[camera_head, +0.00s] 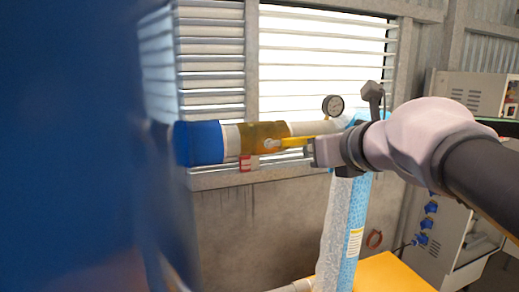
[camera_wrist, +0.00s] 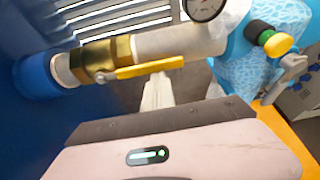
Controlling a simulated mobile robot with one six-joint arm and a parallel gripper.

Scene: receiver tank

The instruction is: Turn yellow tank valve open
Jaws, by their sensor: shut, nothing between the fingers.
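The yellow valve handle (camera_head: 294,142) sticks out to the right from a brass valve body (camera_head: 262,135) on a horizontal pipe. In the wrist view the yellow handle (camera_wrist: 150,68) runs roughly along the pipe, slanting slightly, from its pivot on the brass body (camera_wrist: 105,58). My gripper (camera_head: 309,150) is at the handle's free right end in the head view. In the wrist view my gripper's fingers (camera_wrist: 158,84) are together, with tips just below the outer half of the handle. They hold nothing. I cannot tell whether they touch the handle.
A blue pipe section (camera_head: 198,142) joins the large dark blue tank (camera_head: 70,140) at left. A pressure gauge (camera_head: 333,106) stands above the pipe, right of the valve. A blue-white wrapped column (camera_head: 346,220) and a green-yellow knob (camera_wrist: 272,40) are to the right.

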